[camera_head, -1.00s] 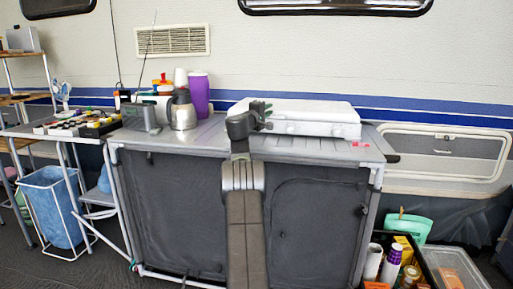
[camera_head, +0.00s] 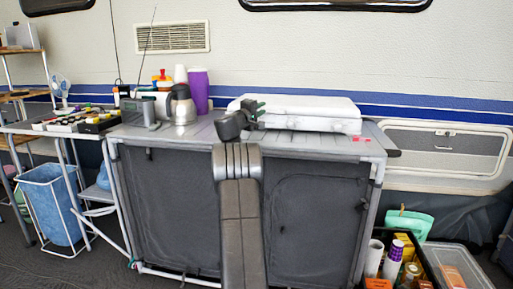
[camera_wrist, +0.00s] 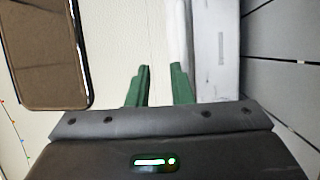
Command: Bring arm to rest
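My gripper (camera_head: 254,108) shows above the grey kitchen cabinet's top (camera_head: 205,133), in front of the white box-like unit's left end. In the wrist view its two green fingers (camera_wrist: 160,85) stand apart with nothing between them. The white unit (camera_wrist: 207,50) shows just beyond and right of the fingers there. The head view cannot tell whether the gripper touches the unit (camera_head: 310,115). My arm rises in front of the cabinet.
A silver kettle (camera_head: 182,106), a purple cup (camera_head: 198,90) and a radio (camera_head: 138,112) stand on the cabinet's left part. A crate of bottles and packets (camera_head: 398,265) is on the floor at right. A blue bin (camera_head: 52,205) stands at left.

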